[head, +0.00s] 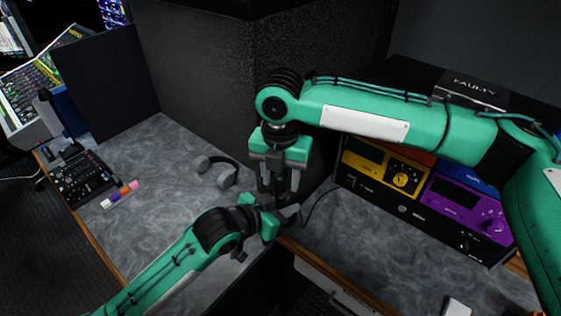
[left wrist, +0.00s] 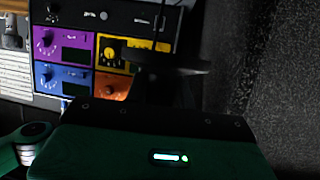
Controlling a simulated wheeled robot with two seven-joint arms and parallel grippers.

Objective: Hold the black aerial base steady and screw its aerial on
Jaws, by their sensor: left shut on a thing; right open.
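My left gripper (head: 290,214) is shut at the front edge of the grey worktop, on what looks like the black aerial base. In the left wrist view the base (left wrist: 168,68) shows as a dark, wide, flat shape just beyond the gripper housing, with a thin dark line crossing above it. In the head view the grippers hide most of it. My right gripper (head: 278,190) points down right above the left one and is open. I cannot make out the aerial separately from the dark fingers, nor whether it touches the base.
Grey headphones (head: 216,171) lie left of the grippers. A mixer (head: 82,176) and small coloured blocks (head: 119,194) are farther left. A rack with yellow (head: 385,168) and purple (head: 466,208) units stands at the right, with a box marked FAULTY (head: 471,90) on top. A dark partition (head: 210,85) rises behind.

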